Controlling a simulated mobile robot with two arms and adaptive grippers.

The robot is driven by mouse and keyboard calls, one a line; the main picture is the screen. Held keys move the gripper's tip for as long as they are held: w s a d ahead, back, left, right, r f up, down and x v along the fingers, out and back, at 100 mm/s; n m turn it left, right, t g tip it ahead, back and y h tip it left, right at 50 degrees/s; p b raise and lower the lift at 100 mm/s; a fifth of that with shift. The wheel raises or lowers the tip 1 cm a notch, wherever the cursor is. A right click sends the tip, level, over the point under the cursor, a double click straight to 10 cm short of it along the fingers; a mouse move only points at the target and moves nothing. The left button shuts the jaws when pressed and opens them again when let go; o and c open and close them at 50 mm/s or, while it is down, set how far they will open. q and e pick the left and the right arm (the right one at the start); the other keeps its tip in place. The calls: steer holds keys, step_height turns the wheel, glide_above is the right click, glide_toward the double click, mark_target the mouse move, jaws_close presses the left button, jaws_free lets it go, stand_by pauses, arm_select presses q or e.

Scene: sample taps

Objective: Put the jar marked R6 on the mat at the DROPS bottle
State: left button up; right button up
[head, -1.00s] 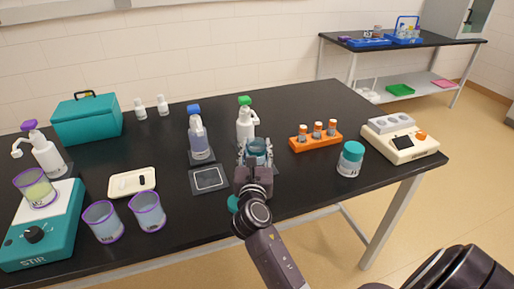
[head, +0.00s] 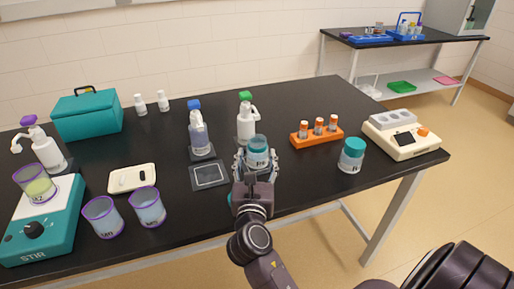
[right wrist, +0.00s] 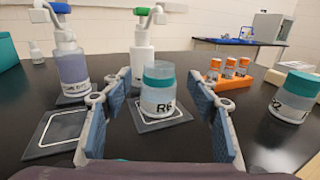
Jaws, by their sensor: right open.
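The jar marked R6 (right wrist: 158,100), clear with a teal lid, stands upright on a dark mat with a white outline (right wrist: 182,117). That mat lies in front of the green-topped white bottle (right wrist: 143,50); the jar also shows in the head view (head: 257,146). My right gripper (right wrist: 158,80) is open, one finger on each side of the jar, with gaps visible to both. A blue-topped bottle (head: 199,138) stands to the left behind an empty outlined mat (head: 209,183). I cannot read for sure which bottle says DROPS. My left gripper is out of view.
A second teal-lidded jar (head: 352,155) stands to the right, near an orange vial rack (head: 317,135) and a cream instrument (head: 401,136). Two purple-rimmed beakers (head: 148,207), a white tray (head: 132,178) and a teal stirrer (head: 42,225) are on the left.

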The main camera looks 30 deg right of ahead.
steer(key=v, duration=0.5)
steer(key=shift+f, duration=0.1)
stand_by(0.4)
